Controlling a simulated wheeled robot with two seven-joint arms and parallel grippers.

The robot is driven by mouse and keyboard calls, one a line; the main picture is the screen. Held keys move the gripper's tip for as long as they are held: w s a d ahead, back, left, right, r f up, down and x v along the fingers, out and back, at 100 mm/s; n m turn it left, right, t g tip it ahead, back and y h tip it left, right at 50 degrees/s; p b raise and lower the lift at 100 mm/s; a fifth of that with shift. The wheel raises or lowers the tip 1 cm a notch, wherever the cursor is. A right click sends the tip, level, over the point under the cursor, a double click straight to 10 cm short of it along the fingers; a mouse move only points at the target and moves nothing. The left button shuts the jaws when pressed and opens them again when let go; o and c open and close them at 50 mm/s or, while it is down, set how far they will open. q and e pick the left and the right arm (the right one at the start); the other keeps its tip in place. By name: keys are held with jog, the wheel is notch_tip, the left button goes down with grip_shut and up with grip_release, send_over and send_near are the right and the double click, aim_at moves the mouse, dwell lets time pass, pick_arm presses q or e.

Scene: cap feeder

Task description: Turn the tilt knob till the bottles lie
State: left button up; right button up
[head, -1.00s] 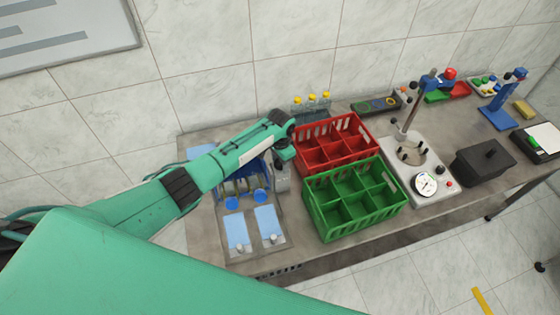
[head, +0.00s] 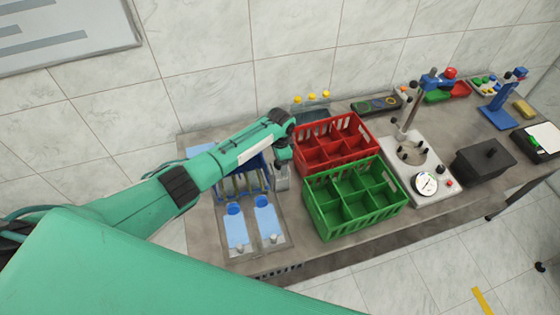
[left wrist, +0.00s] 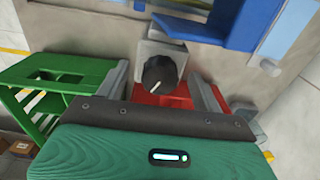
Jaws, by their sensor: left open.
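The black tilt knob (left wrist: 160,74) with a white index mark sits on a grey block (left wrist: 152,48) in the left wrist view. My left gripper (left wrist: 163,88) is open, with one finger on each side of the knob; I cannot tell whether they touch it. In the head view the left gripper (head: 283,166) points down at the grey block (head: 282,183), beside the blue feeder frame (head: 240,184), and hides the knob. Two pale blue bottle-like shapes with round blue ends, left (head: 236,230) and right (head: 267,224), show at the tray's front; their tilt is unclear.
A red crate (head: 369,134) and a green crate (head: 333,231) stand close to the right of the gripper. Yellow-topped vials (head: 311,99) stand behind it. A round-dial machine (head: 425,184) and a black box (head: 485,162) are farther right.

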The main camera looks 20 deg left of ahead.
pick_arm(q)
jog(key=shift+r, duration=0.1)
jog(key=shift+r, duration=3.4)
